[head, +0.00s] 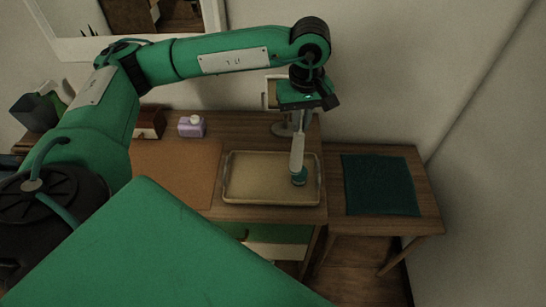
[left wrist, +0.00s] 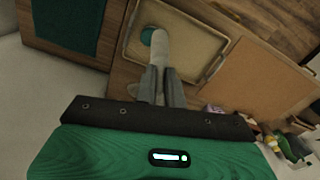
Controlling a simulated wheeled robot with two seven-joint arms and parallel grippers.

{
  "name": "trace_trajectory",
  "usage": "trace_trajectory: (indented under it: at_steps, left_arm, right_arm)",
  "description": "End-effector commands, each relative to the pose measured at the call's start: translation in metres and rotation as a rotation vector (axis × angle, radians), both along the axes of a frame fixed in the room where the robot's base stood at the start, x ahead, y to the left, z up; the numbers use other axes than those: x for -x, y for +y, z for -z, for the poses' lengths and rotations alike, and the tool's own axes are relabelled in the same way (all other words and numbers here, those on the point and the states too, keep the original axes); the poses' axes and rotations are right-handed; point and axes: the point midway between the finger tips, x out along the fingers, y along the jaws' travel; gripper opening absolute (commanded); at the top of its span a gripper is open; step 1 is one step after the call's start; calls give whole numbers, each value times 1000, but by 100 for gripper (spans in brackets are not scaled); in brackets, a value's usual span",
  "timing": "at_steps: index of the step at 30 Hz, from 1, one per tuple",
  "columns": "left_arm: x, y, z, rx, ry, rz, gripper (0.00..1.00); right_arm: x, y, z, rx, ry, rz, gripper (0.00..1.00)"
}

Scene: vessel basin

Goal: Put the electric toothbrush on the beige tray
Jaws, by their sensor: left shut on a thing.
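The electric toothbrush (head: 297,155) has a pale body and a teal end, and hangs upright with the teal end down. My left gripper (head: 301,118) is shut on its upper part. The teal end is over the right part of the beige tray (head: 255,202); I cannot tell whether it touches the tray floor. The left wrist view also shows the toothbrush (left wrist: 157,52) between the fingers of my left gripper (left wrist: 160,75), with the beige tray (left wrist: 188,24) under it. My right gripper is not in view.
A brown mat (head: 178,172) lies left of the tray, and a dark teal cloth (head: 379,185) lies on the lower table at the right. The left part of the tray is empty.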

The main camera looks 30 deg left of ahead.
Motion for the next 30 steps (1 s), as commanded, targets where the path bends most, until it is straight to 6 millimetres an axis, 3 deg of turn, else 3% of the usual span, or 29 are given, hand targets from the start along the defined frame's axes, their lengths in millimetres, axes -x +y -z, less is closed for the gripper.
trace_trajectory:
  at_steps: [30]
  left_arm:
    - [-1, 65, -90, 2, -13, -2096, 0]
  right_arm:
    - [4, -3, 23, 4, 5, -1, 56]
